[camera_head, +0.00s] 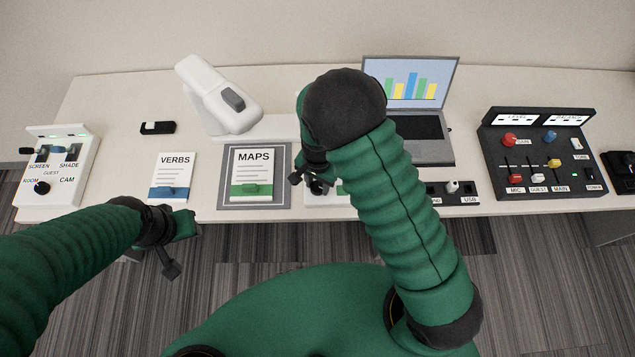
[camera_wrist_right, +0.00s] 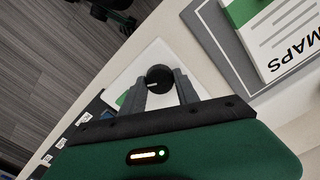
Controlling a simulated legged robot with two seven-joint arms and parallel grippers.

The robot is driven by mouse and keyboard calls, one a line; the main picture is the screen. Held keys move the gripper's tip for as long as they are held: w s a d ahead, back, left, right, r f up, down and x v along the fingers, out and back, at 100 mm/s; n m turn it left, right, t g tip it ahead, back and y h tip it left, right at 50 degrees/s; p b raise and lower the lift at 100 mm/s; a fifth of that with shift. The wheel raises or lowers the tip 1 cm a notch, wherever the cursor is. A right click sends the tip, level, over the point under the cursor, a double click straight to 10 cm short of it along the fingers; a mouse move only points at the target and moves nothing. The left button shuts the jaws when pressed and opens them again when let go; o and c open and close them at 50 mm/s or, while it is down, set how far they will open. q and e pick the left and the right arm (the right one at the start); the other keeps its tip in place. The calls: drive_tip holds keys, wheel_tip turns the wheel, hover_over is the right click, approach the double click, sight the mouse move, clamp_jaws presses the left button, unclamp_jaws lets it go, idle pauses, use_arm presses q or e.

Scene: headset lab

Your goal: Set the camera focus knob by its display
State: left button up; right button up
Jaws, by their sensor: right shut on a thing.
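The white document camera (camera_head: 222,95) stands at the back left of the table's middle, its head tilted over. A small white panel (camera_wrist_right: 148,58) with a green patch (camera_wrist_right: 122,99) lies at the table's front edge. On it is a black round knob (camera_wrist_right: 159,78) with a white pointer line. My right gripper (camera_wrist_right: 160,88) is shut on this knob, a grey finger on each side. In the head view my right arm hides most of the panel and the right gripper (camera_head: 316,186). No display reading is legible. My left gripper (camera_head: 180,242) hangs before the table's front edge, touching nothing; its jaw gap is unclear.
A MAPS booklet (camera_head: 250,188) lies on a grey mat (camera_head: 226,180) left of the right gripper. A VERBS booklet (camera_head: 174,176) lies farther left. A switch panel (camera_head: 59,165) is at the far left. A laptop (camera_head: 432,150) and a mixer (camera_head: 535,170) stand right.

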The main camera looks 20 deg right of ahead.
clamp_jaws()
drive_tip(key=shift+n+p, duration=0.4)
drive_tip(key=shift+n, duration=2.6)
drive_tip(key=o, duration=1)
unclamp_jaws()
